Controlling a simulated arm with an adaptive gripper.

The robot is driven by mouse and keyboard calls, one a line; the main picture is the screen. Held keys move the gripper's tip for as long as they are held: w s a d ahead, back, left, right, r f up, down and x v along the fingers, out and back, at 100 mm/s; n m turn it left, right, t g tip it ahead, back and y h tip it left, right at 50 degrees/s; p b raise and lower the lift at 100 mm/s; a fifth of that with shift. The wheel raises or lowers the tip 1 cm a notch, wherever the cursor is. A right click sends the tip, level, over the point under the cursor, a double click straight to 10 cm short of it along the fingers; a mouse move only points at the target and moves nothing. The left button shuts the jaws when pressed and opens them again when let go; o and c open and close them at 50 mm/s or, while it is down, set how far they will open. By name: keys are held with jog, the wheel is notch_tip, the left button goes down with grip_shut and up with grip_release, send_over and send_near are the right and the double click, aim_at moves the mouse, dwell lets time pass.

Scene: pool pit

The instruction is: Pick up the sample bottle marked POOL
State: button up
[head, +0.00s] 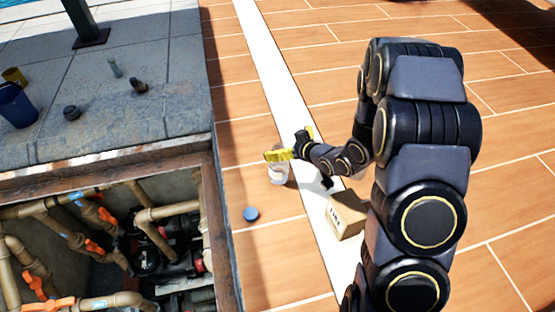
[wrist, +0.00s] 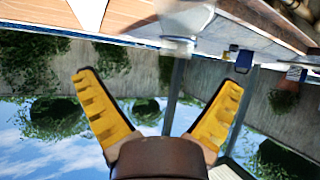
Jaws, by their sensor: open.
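A clear bottle (head: 278,174) with a pale label stands on the orange tiles near the pit edge in the head view. I cannot read its marking. My gripper (head: 287,149) has yellow fingers spread apart, with nothing between them. In the head view one finger overlaps the bottle's top; I cannot tell if they touch. In the wrist view, which is upside down, a clear, pale bottle (wrist: 187,22) shows at the top edge, beyond the open fingers (wrist: 160,79).
A cardboard box (head: 346,215) lies right of the bottle, partly behind my arm. A blue round cap (head: 251,214) lies on the tiles. The open pit (head: 130,240) with pipes and orange-handled valves is at left. A blue bucket (head: 17,105) stands on grey paving.

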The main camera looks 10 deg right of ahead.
aim_at(285, 165)
jog(key=shift+a+f+t+y, duration=0.25)
jog(key=shift+a+t+y, duration=0.25)
jog(key=shift+a+y, duration=0.15)
jog(key=shift+f, duration=2.55)
notch_tip(285, 165, down, 2)
jog(key=shift+w+a+f, duration=0.1)
jog(key=x, duration=0.2)
jog(key=shift+w+a, duration=0.1)
jog(key=shift+w, duration=0.3)
jog(key=shift+c, duration=0.3)
jog(key=c, duration=1.2)
